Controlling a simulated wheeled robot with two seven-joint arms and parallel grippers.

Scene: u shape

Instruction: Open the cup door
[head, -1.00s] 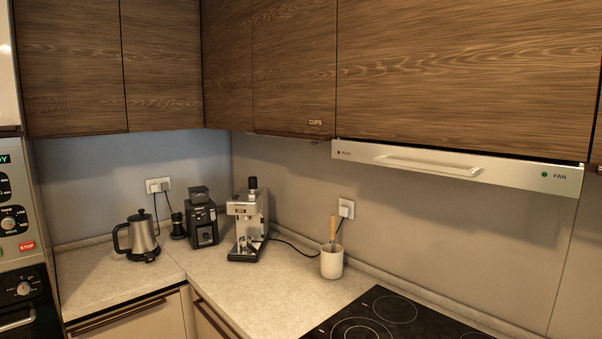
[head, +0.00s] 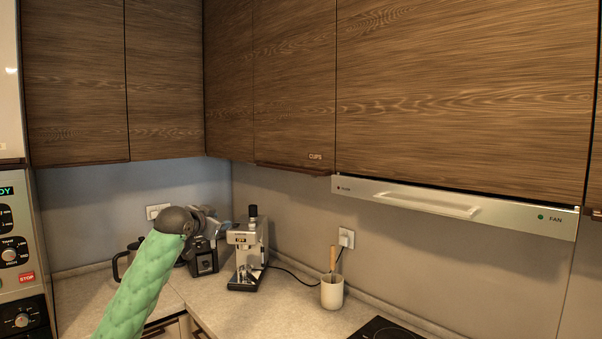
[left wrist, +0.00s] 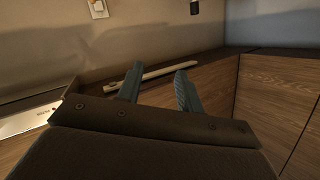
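The cup door (head: 294,85) is a dark wood upper cabinet door near the corner, with a small "CUPS" label (head: 315,156) at its lower right. It is closed, and a dark handle strip (head: 292,168) runs along its bottom edge. My left gripper (head: 218,226) is below and left of the door in the head view, over the counter, touching nothing visible. In the left wrist view its two fingers (left wrist: 158,88) are apart with nothing between them. My right gripper is not in view.
A fan hood (head: 450,205) is right of the door. A coffee machine (head: 247,250), a grinder (head: 204,258), a partly hidden kettle (head: 126,262) and a white cup with a wooden utensil (head: 332,292) stand on the counter. Free wall lies beneath the door.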

